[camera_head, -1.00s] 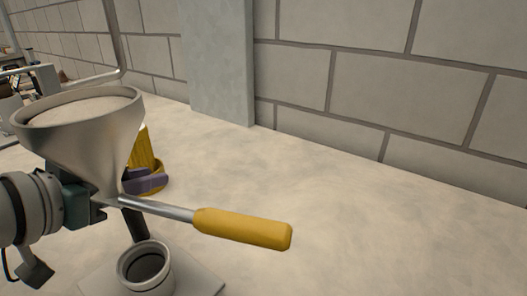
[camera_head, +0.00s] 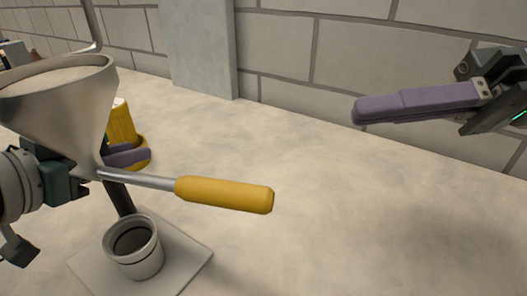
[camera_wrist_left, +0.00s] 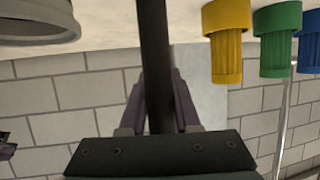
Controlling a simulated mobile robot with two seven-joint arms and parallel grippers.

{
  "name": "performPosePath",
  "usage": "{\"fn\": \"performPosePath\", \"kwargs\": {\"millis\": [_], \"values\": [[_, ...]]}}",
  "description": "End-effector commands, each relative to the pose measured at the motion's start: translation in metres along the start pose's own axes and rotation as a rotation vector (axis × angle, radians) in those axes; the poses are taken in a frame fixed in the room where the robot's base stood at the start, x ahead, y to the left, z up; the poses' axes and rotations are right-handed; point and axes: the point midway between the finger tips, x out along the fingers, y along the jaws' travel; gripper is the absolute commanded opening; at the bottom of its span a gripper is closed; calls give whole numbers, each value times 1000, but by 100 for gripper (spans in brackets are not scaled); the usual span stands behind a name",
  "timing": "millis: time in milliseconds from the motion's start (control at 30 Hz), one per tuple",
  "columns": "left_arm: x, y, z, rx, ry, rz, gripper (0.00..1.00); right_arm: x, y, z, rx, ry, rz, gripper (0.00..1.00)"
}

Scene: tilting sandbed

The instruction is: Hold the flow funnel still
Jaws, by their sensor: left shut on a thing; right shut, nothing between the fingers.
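The metal flow funnel (camera_head: 62,105) stands at the left of the head view, filled with pale sand. Its rod ends in a yellow handle (camera_head: 224,194) pointing right. A dark post (camera_head: 118,196) runs below the funnel to a base plate (camera_head: 190,262); a grey-white cup (camera_head: 138,262) stands on the plate. My left gripper (camera_head: 128,156) is mostly hidden behind the funnel. In the left wrist view its purple fingers (camera_wrist_left: 160,95) are shut around a dark bar (camera_wrist_left: 155,45), apparently this post. My right gripper (camera_head: 362,109) is shut and empty, in the air at right.
A yellow container (camera_head: 121,124) stands behind the funnel. Yellow (camera_wrist_left: 228,40), green (camera_wrist_left: 277,40) and blue (camera_wrist_left: 308,45) containers show upside down in the left wrist view. A block wall (camera_head: 330,55) runs along the back. The sandy surface (camera_head: 330,220) right of the handle is clear.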

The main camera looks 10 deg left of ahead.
Motion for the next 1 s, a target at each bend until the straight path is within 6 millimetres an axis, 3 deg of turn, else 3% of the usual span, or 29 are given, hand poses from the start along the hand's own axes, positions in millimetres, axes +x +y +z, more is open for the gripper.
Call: {"fn": "performPosePath", "kwargs": {"millis": [367,533,667,1000], "values": [[0,0,0,0,0,0,0,-2,-6,-4,-3,7,-29,0],[0,0,0,0,0,0,0,6,-6,-3,-3,5,-30,0],[0,0,0,0,-1,0,0,26,-7,-3,-4,4,-32,0],[0,0,0,0,-1,0,0,99,-10,-4,-3,5,-32,0]]}}
